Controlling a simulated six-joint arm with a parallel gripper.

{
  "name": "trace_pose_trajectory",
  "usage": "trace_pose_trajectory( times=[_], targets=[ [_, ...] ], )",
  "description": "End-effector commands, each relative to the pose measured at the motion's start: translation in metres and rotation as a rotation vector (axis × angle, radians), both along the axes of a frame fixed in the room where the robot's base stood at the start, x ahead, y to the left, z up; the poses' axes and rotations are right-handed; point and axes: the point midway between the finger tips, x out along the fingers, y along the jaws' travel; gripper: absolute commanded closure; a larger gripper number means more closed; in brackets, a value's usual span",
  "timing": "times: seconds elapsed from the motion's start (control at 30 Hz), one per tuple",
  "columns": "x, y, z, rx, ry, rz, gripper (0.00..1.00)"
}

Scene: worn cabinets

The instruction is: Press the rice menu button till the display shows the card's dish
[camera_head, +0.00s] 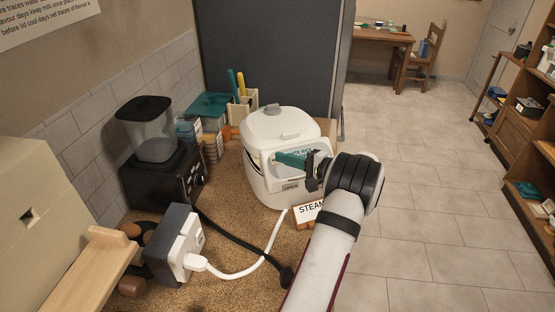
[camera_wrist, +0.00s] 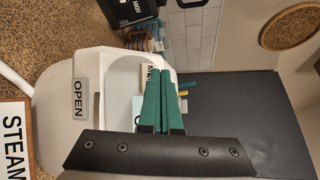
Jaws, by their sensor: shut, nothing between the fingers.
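The white rice cooker (camera_head: 280,127) stands on the brown counter, with its front panel facing my arm. Its display (camera_head: 302,151) is partly covered by my gripper; the visible letters seem to end in "RICE". The card (camera_head: 307,212) leans at the cooker's front right; only "STEAM" is readable, the rest hidden behind my arm. My gripper (camera_head: 278,157) is shut and empty, its green fingers at the cooker's front panel. In the wrist view the fingertips (camera_wrist: 160,72) cover part of a pale label starting "ME" (camera_wrist: 149,70). I cannot tell whether they touch it. An "OPEN" plate (camera_wrist: 79,98) is beside it.
A black blender (camera_head: 155,160) and a grey power box (camera_head: 175,245) with a white plug and cable stand left of the cooker. Jars and a utensil holder (camera_head: 243,100) are behind. A dark tall panel (camera_head: 270,50) rises at the back. Floor is open on the right.

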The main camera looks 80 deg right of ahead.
Motion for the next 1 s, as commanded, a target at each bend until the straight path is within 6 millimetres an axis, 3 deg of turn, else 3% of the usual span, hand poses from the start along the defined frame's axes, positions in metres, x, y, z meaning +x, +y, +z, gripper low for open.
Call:
trace_pose_trajectory(
  times=[0.73,1.0],
  targets=[
    [0.0021,-0.0037,-0.0048,0.000,0.000,0.000,1.00],
    [-0.0010,0.0013,0.0021,0.000,-0.001,0.000,1.00]
  ],
)
